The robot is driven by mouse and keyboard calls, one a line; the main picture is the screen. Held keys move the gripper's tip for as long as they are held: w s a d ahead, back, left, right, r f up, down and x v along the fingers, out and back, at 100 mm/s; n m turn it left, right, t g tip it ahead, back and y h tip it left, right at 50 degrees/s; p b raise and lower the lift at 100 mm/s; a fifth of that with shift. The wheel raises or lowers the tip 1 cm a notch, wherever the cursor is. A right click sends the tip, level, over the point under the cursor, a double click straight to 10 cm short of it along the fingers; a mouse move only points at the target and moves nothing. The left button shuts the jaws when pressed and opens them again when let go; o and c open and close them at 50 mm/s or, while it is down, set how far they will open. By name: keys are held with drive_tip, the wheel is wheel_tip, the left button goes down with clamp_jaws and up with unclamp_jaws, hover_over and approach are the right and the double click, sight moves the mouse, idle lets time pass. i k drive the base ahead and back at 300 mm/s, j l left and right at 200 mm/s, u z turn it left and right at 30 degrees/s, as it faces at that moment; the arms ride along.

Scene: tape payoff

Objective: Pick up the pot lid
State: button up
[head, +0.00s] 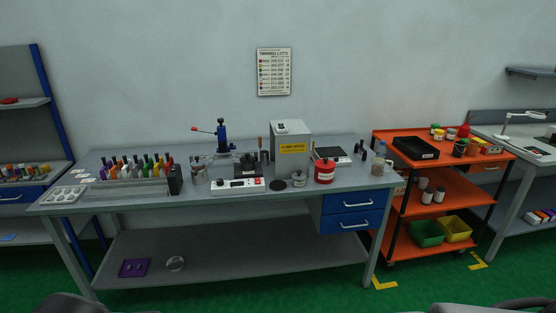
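A small dark, flat round disc (278,185), which looks like the pot lid, lies on the grey workbench (110,196) near its front edge. It is right of a white device (238,186) with a black pot-like part (247,166) on it. A small silver-topped jar (299,180) stands close to the disc's right. The disc is too small in the picture to make out a knob or handle. My gripper is not in view.
A red canister (324,172) and a grey cabinet (290,148) with a yellow label stand near the disc. Colourful bottles fill a rack (125,187) at the left. An orange cart (455,184) stands right of the bench.

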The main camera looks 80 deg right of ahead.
sight(247, 159)
drive_tip(key=z, duration=2.5)
drive_tip(key=i+l, duration=0.1)
drive_tip(key=i, duration=2.3)
